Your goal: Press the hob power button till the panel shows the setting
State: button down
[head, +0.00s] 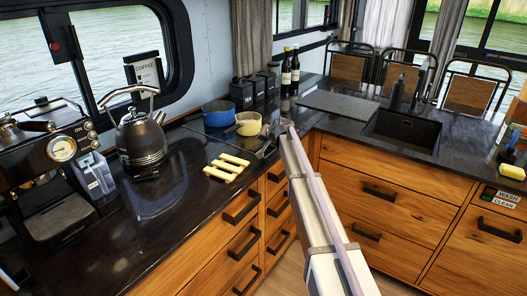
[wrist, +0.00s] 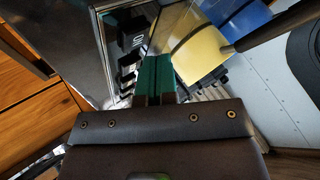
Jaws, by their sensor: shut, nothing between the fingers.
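The dark glass hob (head: 205,132) is set in the counter, with a blue pot (head: 217,113) and a yellow pan (head: 249,123) on it. My gripper (head: 267,148) is at the hob's front edge, beside the yellow pan. In the wrist view, its green fingers (wrist: 157,66) are shut with nothing between them. They point at a dark glossy surface next to the yellow pan (wrist: 200,55). Left of the fingertips are several black blocks, one with a pale mark like a 0 (wrist: 138,40). I cannot make out the power button or whether the fingertips touch it.
A white slatted trivet (head: 227,167) lies left of my gripper. A kettle (head: 141,138) and a coffee machine (head: 62,150) stand further left. Dark canisters (head: 250,91) and two bottles (head: 290,72) stand behind. The sink (head: 403,132) is right.

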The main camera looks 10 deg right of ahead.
jog(key=shift+f+b, duration=0.35)
jog(key=shift+f, duration=0.05)
jog(key=shift+f+b, duration=0.45)
dwell(0.4)
jog(key=shift+r, duration=0.2)
jog(key=shift+r+p, duration=0.7)
jog(key=shift+p, duration=0.15)
notch_tip(320, 180, up, 5)
jog(key=p, duration=0.5)
jog(key=shift+r, duration=0.1)
